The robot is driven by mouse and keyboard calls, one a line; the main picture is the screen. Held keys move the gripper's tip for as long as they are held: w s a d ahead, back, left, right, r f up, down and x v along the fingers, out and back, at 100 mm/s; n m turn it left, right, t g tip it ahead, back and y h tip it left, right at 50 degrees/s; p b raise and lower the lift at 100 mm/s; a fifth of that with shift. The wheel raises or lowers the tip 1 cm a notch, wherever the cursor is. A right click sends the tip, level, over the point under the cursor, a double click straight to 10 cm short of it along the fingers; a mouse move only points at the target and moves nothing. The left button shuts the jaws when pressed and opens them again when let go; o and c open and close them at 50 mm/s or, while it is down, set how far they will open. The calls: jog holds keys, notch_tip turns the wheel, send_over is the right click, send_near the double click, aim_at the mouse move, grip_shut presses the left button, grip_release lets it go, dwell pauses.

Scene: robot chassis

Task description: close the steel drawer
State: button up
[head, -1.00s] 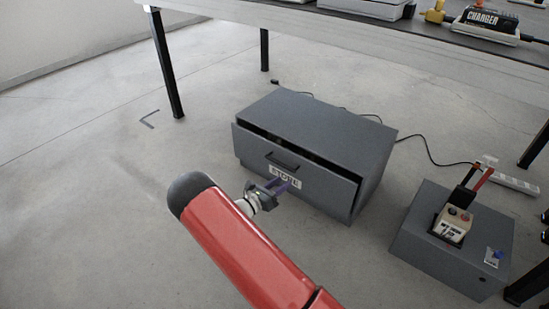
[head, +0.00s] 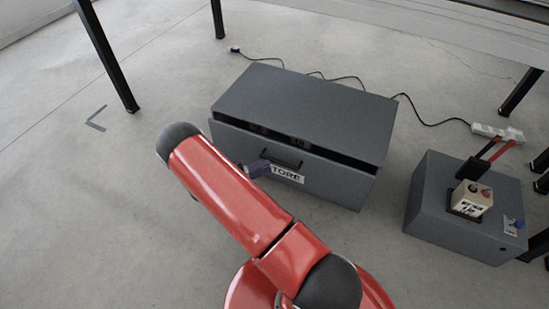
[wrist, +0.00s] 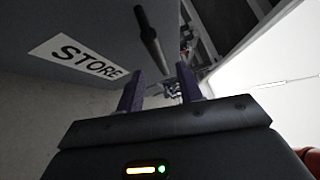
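The steel drawer (head: 330,180) is the grey front of a low grey cabinet (head: 310,105) on the floor. It stands partly open, with a dark gap along its top edge and some objects dimly visible inside. It has a dark bar handle (head: 283,159) and a white STORE label. In the wrist view the handle (wrist: 149,40) is just beyond the fingers and the label (wrist: 78,59) is at the left. My gripper (head: 260,167) is close to the drawer front, left of the handle. In the wrist view its purple fingers (wrist: 163,84) are apart with nothing held between them. Contact cannot be told.
A grey box (head: 435,215) with a red-handled device on it stands right of the cabinet. A power strip (head: 498,133) and black cable lie behind. Dark table legs (head: 105,55) stand at the back and right. The floor left of the cabinet is clear.

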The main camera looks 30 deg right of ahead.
aim_at(279, 161)
jog(key=d, duration=0.5)
jog(key=shift+s+d+r, duration=0.3)
jog(key=shift+s+r, duration=0.1)
grip_shut()
